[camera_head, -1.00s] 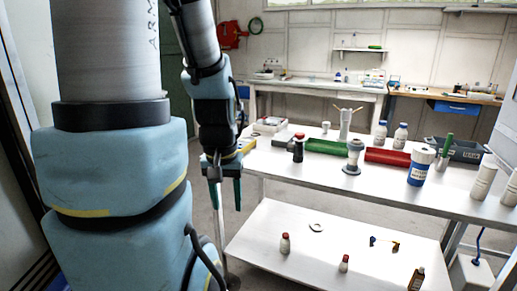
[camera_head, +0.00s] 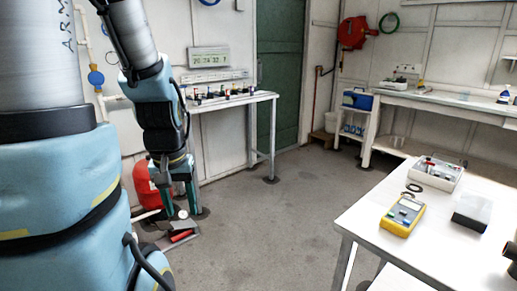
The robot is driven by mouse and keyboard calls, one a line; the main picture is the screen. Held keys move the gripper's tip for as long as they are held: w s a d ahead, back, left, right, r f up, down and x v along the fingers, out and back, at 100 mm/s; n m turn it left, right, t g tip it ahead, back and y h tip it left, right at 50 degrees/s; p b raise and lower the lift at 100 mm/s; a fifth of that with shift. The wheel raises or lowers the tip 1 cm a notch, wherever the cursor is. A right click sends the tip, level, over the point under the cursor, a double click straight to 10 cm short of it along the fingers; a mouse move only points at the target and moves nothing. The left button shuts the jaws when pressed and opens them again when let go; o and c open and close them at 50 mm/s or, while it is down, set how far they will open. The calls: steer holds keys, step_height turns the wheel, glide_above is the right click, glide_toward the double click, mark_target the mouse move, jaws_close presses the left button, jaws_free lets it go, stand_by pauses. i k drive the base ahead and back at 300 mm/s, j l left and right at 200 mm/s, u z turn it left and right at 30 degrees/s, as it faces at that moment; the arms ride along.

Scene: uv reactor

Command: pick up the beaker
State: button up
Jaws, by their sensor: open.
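My gripper (camera_head: 179,207) hangs at the left of the head view, pointing down with its two teal fingers apart. It is open, with nothing seen held between them. It appears in front of the floor area by the back-left table, well away from the white table at right. I cannot make out a beaker for certain.
A white table (camera_head: 370,222) at right carries a yellow meter (camera_head: 403,214), a white device (camera_head: 436,172) and a dark box (camera_head: 472,211). A narrow table (camera_head: 235,101) with small items stands at the back left. Grey floor (camera_head: 270,215) is open between them.

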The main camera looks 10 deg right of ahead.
mark_target(464, 95)
steer(key=i+z, duration=0.15)
steer(key=i, duration=0.35)
steer(key=i+j+z, duration=0.15)
steer(key=i, duration=0.3)
steer(key=i+l+z, duration=0.15)
steer(key=i+z, duration=0.2)
steer(key=i, duration=0.25)
steer(key=i+z, duration=0.3)
steer(key=i, duration=0.35)
steer(key=i+j+z, duration=0.15)
steer(key=i+z, duration=0.2)
steer(key=i, duration=0.25)
steer(key=i+l+z, duration=0.1)
steer(key=i+z, duration=0.15)
steer(key=i, duration=0.45)
steer(key=i+z, duration=0.25)
steer(key=i, duration=0.4)
steer(key=i+j+z, duration=0.25)
steer(key=i, duration=0.4)
steer(key=i+l+z, duration=0.1)
steer(key=i+z, duration=0.2)
steer(key=i, duration=0.45)
steer(key=i+z, duration=0.35)
steer(key=i, duration=0.45)
steer(key=i+l+u, duration=0.75)
steer(key=i+l, duration=0.2)
steer(key=l, duration=0.1)
